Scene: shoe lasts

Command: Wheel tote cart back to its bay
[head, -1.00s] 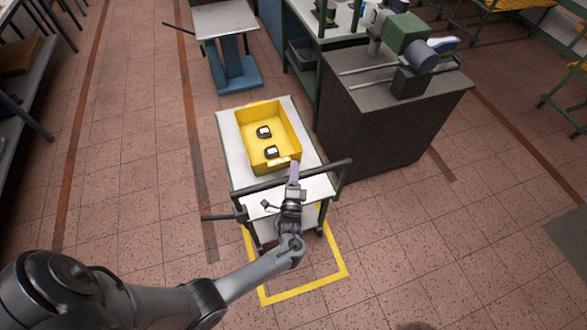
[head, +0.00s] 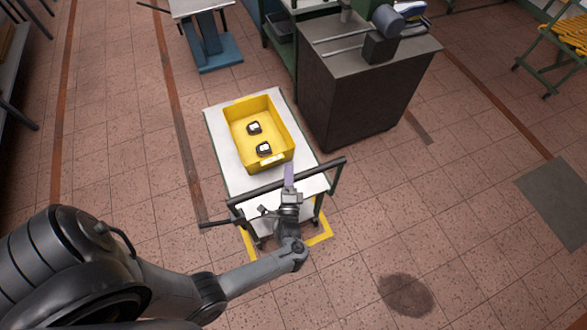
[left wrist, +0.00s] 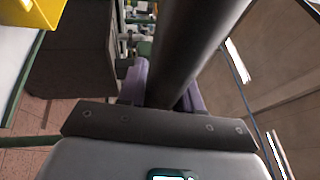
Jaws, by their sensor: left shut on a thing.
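The tote cart (head: 222,150) stands in the middle of the head view, with a pale top and a dark push handle (head: 255,191) at its near end. A yellow tote (head: 287,124) sits on it with two small dark items inside. My left gripper (head: 289,178) is shut on the handle bar. In the left wrist view the bar (left wrist: 197,40) passes between the purple fingers (left wrist: 165,95). The bay, a yellow floor outline (head: 321,238), shows around the cart's near end; the rest is hidden under it. My right gripper is out of view.
A dark cabinet (head: 345,100) with a machine on top stands close to the cart's far right. A blue-based stand (head: 218,58) is beyond the cart. The tiled floor is clear to the left and near right. A dark floor stain (head: 405,294) lies at the near right.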

